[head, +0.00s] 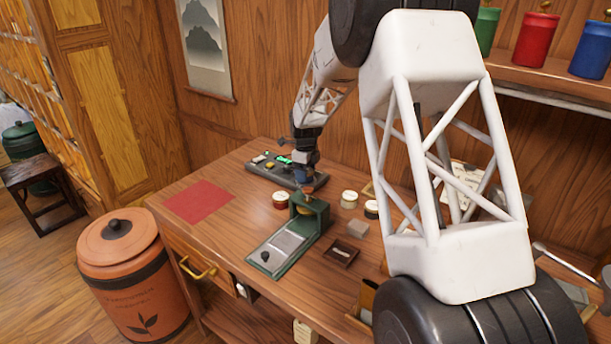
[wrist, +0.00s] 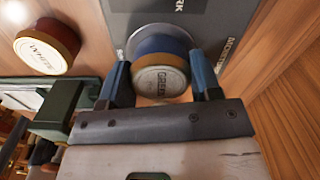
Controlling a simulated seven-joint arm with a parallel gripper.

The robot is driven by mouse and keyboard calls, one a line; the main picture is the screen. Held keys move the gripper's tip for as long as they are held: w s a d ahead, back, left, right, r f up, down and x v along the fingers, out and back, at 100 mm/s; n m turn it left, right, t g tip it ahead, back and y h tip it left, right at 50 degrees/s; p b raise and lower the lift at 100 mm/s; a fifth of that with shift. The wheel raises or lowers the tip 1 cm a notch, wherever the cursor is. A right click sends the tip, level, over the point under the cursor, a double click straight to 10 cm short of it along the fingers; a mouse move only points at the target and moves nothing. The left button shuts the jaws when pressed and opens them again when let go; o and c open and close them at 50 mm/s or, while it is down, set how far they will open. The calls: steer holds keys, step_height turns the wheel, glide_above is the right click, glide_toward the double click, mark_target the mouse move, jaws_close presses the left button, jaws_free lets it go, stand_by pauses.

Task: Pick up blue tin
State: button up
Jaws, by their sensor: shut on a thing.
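In the wrist view the blue tin (wrist: 160,80) has a blue side, a gold rim and a pale face lettered "GREEN". My gripper (wrist: 158,66) has its two blue fingers on either side of this tin, shut on it. A grey panel with partly cut-off lettering (wrist: 200,15) lies behind the tin. In the head view my gripper (head: 306,178) is over the table, close to the dark tray and the green press. The held tin is small there and hard to make out.
A green press (head: 318,212) stands just below my gripper. A red-sided tin (head: 280,202) and pale-lidded tins (head: 349,200) stand beside it. A dark tray (head: 262,168) lies behind. A red mat (head: 200,202) lies at the left, with clear tabletop around it.

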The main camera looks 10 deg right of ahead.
steer(key=shift+r, duration=5)
steer(key=shift+s+a+r, duration=0.15)
steer(key=shift+s+a, duration=0.2)
steer(key=shift+s, duration=0.4)
steer(key=s+a+r, duration=0.1)
steer(key=s+a, duration=0.2)
steer(key=s, duration=0.6)
steer(key=s+a, duration=0.2)
steer(key=s, duration=0.7)
steer(key=s+f+n, duration=0.2)
steer(key=s+f, duration=0.1)
steer(key=s, duration=0.8)
steer(key=s+f+n, duration=0.2)
steer(key=s+f, duration=0.2)
steer(key=s, duration=0.7)
steer(key=shift+s+a+f+n, duration=0.25)
steer(key=shift+s+f+n, duration=0.05)
steer(key=shift+s, duration=0.1)
steer(key=shift+w, duration=0.15)
